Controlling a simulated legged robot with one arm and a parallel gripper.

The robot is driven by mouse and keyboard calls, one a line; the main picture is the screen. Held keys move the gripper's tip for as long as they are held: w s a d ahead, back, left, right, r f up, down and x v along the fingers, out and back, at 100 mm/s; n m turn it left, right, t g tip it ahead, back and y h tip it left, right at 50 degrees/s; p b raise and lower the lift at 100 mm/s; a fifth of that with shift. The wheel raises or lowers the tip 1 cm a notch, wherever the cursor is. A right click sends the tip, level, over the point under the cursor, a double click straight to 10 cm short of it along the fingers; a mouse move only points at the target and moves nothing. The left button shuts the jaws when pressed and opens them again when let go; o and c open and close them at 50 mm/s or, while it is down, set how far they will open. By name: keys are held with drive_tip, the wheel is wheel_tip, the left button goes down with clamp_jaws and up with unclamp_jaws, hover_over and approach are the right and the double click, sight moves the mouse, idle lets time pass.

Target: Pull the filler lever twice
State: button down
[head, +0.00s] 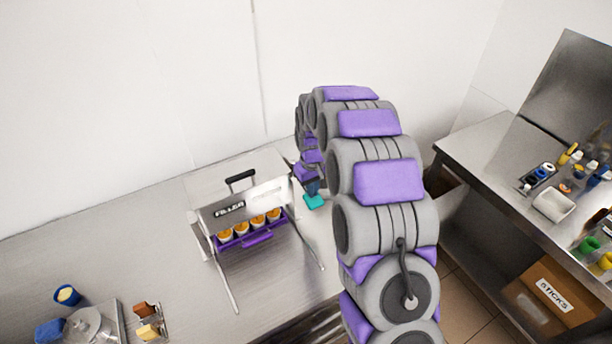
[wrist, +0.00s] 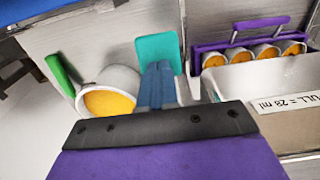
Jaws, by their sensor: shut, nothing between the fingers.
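The filler (head: 215,190) is a metal box labelled "FILLER" on the bench, with a black handle (head: 240,176) on top. A purple rack (head: 252,240) on its front holds several cups with orange contents, and this rack also shows in the wrist view (wrist: 197,58). A teal paddle (head: 314,202) is at the filler's right side; in the wrist view the teal paddle (wrist: 147,45) is right behind my gripper (wrist: 157,72). My blue fingers are shut and empty, overlapping the paddle; I cannot tell whether they touch it. I cannot tell which part is the filler lever.
In the wrist view, a pot with orange contents (wrist: 108,95) and a green tab (wrist: 64,75) lie left of my fingers. A white label (wrist: 292,118) reads "28 ml". A metal table (head: 480,150) with small items stands right, a "STICKS" box (head: 550,292) below.

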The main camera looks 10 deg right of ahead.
drive_tip(key=shift+r, duration=0.1)
wheel_tip(320, 180, up, 8)
drive_tip(key=p, duration=0.2)
idle(0.9)
idle(0.7)
wheel_tip(320, 180, up, 5)
drive_tip(key=shift+f+p, duration=0.15)
drive_tip(key=shift+p, duration=0.7)
drive_tip(key=s+r+m+g+b, duration=0.1)
drive_tip(key=s+b, duration=0.2)
drive_tip(key=s, duration=0.8)
drive_tip(key=s+r+m+b, duration=0.1)
drive_tip(key=s+r+b, duration=0.15)
drive_tip(key=s, duration=0.85)
drive_tip(key=s+f+b, duration=0.2)
drive_tip(key=s+f, duration=0.1)
drive_tip(key=s, duration=0.7)
drive_tip(key=s+f+m+b, duration=0.1)
drive_tip(key=s+f+b, duration=0.1)
drive_tip(key=s, duration=0.8)
drive_tip(key=shift+s+f+m+g, duration=0.15)
drive_tip(key=shift+f+m+g, duration=0.2)
drive_tip(key=shift+f, duration=0.35)
